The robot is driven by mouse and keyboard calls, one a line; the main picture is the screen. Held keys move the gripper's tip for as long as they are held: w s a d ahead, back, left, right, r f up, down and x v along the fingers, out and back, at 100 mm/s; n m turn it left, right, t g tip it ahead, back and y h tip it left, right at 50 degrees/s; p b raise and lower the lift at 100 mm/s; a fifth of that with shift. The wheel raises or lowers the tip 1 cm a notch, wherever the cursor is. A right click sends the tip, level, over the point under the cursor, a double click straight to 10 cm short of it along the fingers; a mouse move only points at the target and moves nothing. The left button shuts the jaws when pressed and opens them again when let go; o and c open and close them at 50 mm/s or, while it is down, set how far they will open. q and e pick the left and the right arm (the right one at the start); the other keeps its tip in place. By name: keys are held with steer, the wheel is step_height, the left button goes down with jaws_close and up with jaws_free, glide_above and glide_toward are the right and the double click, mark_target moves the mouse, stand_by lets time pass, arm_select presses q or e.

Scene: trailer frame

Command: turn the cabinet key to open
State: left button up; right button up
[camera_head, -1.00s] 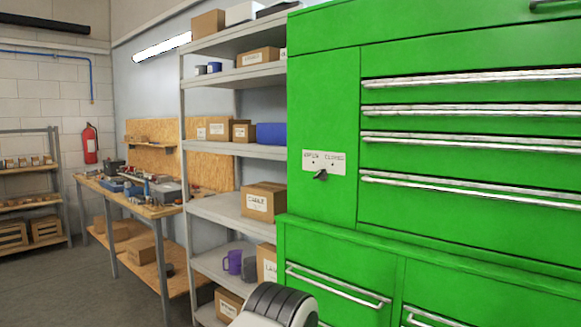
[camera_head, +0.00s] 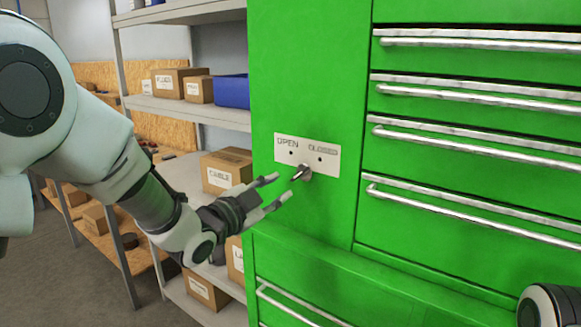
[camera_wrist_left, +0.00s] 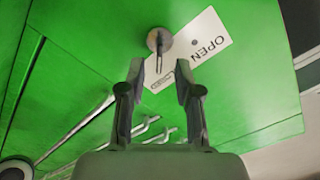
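The green cabinet (camera_head: 309,90) has a white label plate (camera_head: 329,160) reading OPEN on the left and CLOSED on the right, each with a dot. The metal key (camera_head: 301,173) sits in a round lock at the plate's lower edge, its grip pointing out and lower-left. My left gripper (camera_head: 281,187) is open just left of the key, fingers pointing at it. In the left wrist view, the key (camera_wrist_left: 159,44) lies ahead of the gap between the open fingertips (camera_wrist_left: 160,74), with the plate (camera_wrist_left: 197,48) behind. Nothing is held. My right gripper is out of view.
Drawers with long metal handles (camera_head: 475,140) fill the cabinet's right side. A lower section (camera_head: 300,270) juts out below the lock. A grey shelf (camera_head: 185,107) with boxes and a blue bin (camera_head: 231,91) stands left of the cabinet, behind my left arm.

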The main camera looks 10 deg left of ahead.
mark_target(294, 178)
arm_select(q)
steer(key=shift+w+d+r+p, duration=0.2)
steer(key=shift+d+r+p, duration=0.25)
steer(key=shift+d+r, duration=0.25)
steer(key=x, duration=0.2)
steer(key=p+x, duration=0.1)
steer(key=x, duration=0.1)
steer(key=a+f+p+x, duration=0.1)
steer(key=x, duration=0.2)
steer(key=shift+w+f, duration=0.15)
steer(key=shift+w, duration=0.1)
steer(key=shift+s+d+r, duration=0.15)
steer(key=shift+s+r, duration=0.05)
steer(key=shift+s, duration=0.2)
steer(key=shift+w+f, duration=0.1)
steer(key=shift+w, duration=0.05)
jaws_close()
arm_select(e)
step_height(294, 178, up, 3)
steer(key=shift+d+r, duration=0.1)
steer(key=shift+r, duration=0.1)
